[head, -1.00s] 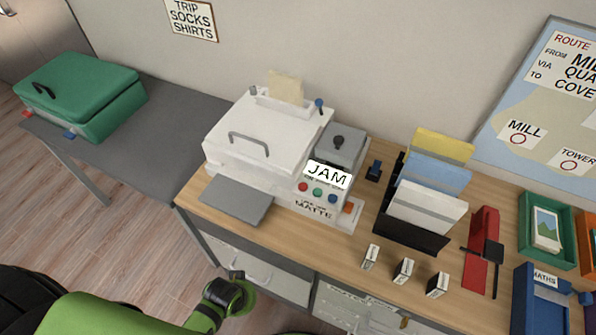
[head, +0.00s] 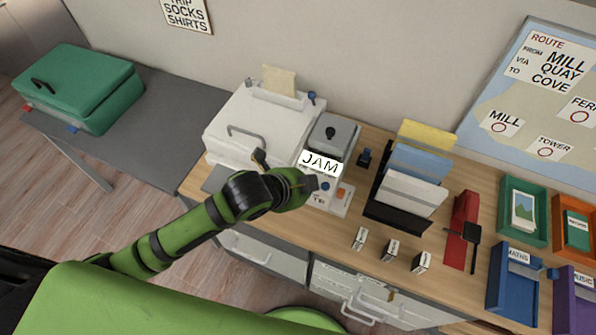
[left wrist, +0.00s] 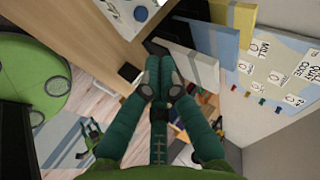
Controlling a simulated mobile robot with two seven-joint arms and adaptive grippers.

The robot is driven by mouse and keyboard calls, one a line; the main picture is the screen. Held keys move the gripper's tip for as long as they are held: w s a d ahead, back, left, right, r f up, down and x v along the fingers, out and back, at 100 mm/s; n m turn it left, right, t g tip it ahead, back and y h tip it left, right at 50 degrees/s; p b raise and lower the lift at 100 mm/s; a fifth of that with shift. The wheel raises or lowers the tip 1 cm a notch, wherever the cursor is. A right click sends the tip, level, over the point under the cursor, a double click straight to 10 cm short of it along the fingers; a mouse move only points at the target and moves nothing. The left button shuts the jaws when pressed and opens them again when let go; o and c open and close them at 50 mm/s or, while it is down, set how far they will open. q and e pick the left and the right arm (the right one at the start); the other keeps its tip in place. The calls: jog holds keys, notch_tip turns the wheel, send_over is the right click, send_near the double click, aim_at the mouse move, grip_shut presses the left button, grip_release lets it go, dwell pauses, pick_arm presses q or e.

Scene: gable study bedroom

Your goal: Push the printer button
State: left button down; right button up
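The white printer (head: 255,125) stands on the wooden desk with a "JAM" label (head: 320,163) on its grey side unit. My left gripper (head: 311,183) is in front of the button panel, just below the label. A blue button (head: 325,186) shows beside the fingertips; the red and green buttons are hidden behind the gripper. I cannot tell whether the fingers touch the panel. In the left wrist view the two fingers (left wrist: 160,75) are together with nothing visible between them. My right gripper is not in view.
A file rack (head: 400,212) with yellow, blue and white folders stands right of the printer. Small labelled blocks (head: 392,250) sit along the desk's front. A green suitcase (head: 85,85) lies on the grey table at left.

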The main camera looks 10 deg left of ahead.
pick_arm(q)
jog(key=w+a+m, duration=0.5)
jog(key=w+m, duration=0.3)
jog(key=m, duration=0.4)
jog(key=shift+w+a+r+m+t, duration=0.15)
jog(key=shift+w+r+m+t, duration=0.15)
jog(key=shift+t, duration=0.1)
jog(key=shift+f, duration=0.1)
notch_tip(320, 180, down, 7)
jog(key=b, duration=0.7)
jog(key=shift+b, duration=0.4)
jog(key=shift+f+b, duration=0.45)
jog(key=shift+f, duration=0.35)
jog(key=shift+f, duration=0.15)
jog(key=shift+f, duration=0.35)
